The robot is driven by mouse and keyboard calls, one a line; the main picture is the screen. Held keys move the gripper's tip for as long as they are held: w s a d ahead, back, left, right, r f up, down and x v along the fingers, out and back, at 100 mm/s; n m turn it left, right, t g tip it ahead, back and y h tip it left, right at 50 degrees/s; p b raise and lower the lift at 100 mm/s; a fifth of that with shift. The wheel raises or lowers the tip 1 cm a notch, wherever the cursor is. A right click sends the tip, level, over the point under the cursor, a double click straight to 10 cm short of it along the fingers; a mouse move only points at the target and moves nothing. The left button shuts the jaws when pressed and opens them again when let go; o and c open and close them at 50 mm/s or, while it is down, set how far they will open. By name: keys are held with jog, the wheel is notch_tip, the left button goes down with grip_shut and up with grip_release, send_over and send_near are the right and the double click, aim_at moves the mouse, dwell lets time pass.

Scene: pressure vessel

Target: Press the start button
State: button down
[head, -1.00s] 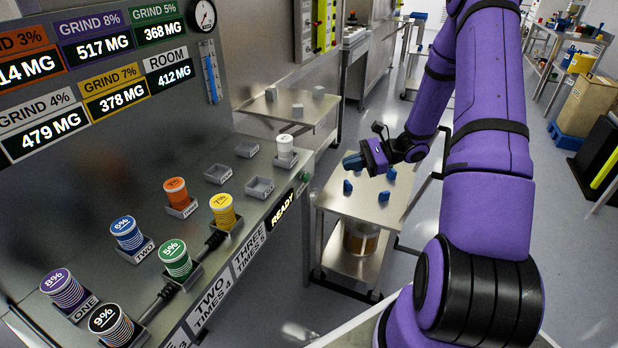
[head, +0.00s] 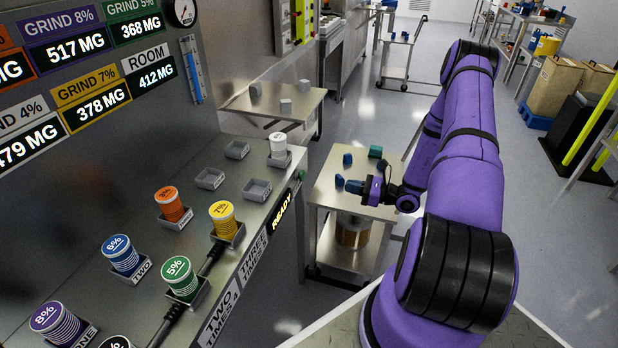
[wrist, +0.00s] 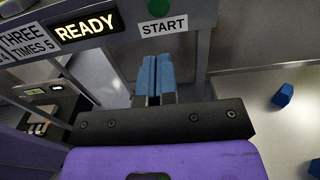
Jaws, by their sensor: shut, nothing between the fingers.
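The green start button (wrist: 159,7) shows at the top of the wrist view, above the white START label (wrist: 163,27) on the panel's front edge. In the head view the button (head: 301,175) is a small green spot at the panel's right end, past the lit READY sign (head: 283,211). My gripper (wrist: 159,62) is shut and empty, its blue fingertips side by side, just below the START label in the wrist view. In the head view my gripper (head: 352,186) is to the right of the button and apart from it, over the steel cart.
The steel cart (head: 330,205) carries a few blue pieces (head: 347,159) and a green block (head: 375,152). Coloured canisters, such as the yellow one (head: 222,217), stand in holders on the panel. A wall shelf (head: 262,108) is behind.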

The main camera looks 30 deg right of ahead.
aim_at(304, 176)
jog(key=x, duration=1.4)
jog(key=shift+x, duration=0.9)
jog(key=shift+a+r, duration=0.1)
jog(key=shift+r, duration=0.1)
jog(key=shift+s+d, duration=0.35)
jog(key=v, duration=1.3)
jog(key=shift+s+d+f, duration=0.2)
jog(key=shift+s+d, duration=0.05)
jog(key=shift+d, duration=0.05)
jog(key=shift+r, duration=0.1)
